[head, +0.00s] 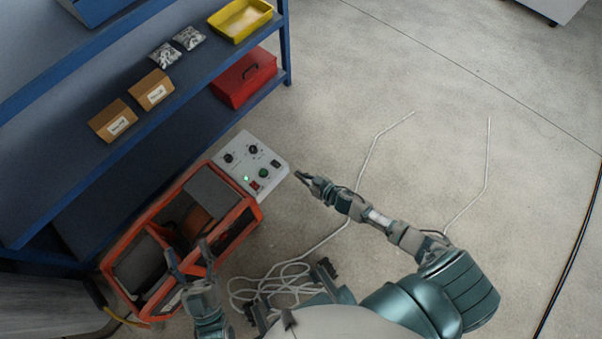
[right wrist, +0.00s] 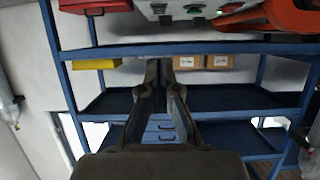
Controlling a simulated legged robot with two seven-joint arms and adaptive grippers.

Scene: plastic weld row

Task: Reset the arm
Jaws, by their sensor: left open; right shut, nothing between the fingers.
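My right arm reaches out over the floor. Its gripper (head: 299,176) is shut and empty, just off the right edge of a grey control box (head: 236,168). The box has black knobs, a lit green button and a red switch on its top. In the right wrist view the fingers of the right gripper (right wrist: 159,66) meet near their tips with nothing between them. My left gripper (head: 189,255) is open and empty, its fingers pointing up the picture over the lower right part of an orange-framed machine (head: 255,213). I cannot tell if it touches the frame.
A blue shelf rack (head: 288,50) stands at the left with brown boxes (head: 153,90), silver bags (head: 188,38), a yellow tray (head: 262,16) and a red case (head: 232,92). White cable (head: 300,262) lies coiled on the floor. Floor to the right is mostly clear.

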